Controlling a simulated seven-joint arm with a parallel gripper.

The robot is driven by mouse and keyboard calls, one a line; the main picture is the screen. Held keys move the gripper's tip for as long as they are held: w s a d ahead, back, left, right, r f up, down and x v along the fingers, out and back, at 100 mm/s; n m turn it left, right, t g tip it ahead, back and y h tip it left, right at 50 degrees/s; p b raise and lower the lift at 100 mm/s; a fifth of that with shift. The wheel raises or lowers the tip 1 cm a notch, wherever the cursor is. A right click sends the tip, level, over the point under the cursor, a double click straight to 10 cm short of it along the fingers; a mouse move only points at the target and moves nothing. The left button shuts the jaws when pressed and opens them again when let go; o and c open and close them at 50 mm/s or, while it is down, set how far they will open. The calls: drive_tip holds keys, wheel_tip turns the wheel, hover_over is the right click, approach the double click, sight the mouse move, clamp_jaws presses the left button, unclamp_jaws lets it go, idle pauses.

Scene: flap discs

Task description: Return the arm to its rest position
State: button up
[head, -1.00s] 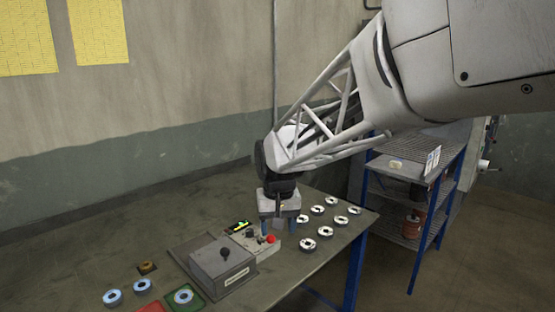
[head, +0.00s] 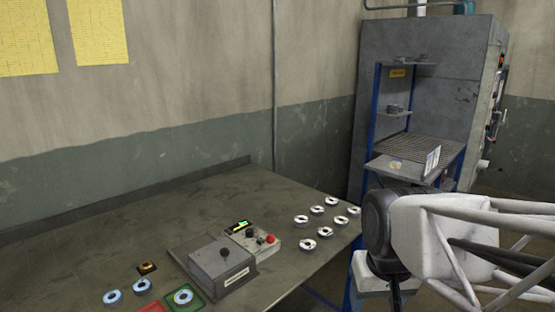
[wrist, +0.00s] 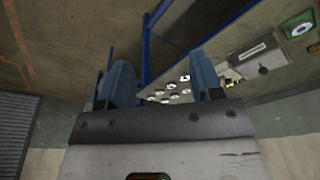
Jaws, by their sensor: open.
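My gripper (wrist: 162,78) is open in the wrist view, with its two blue fingers wide apart and nothing between them. In the head view my arm is low at the right, and the gripper (head: 388,295) hangs past the table's right edge, its fingertips not clearly visible. Several pale flap discs (head: 317,211) lie in rows on the right end of the table (head: 130,225), clear of the gripper. They also show in the wrist view (wrist: 172,91), beyond the fingers.
A grey box with a black knob (head: 223,262) and a control panel with a red button (head: 270,239) stand mid-table. A green pad (head: 198,299) holds a disc; a red pad (head: 150,307) is beside it. A blue-framed shelf rack (head: 375,120) and grey cabinet stand behind my arm.

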drive_tip(key=s, duration=0.1)
drive_tip(key=s+d+f, duration=0.1)
drive_tip(key=s, duration=0.1)
drive_tip(key=s+d, duration=0.1)
drive_tip(key=s, duration=0.1)
drive_tip(key=shift+f, duration=0.3)
idle(0.9)
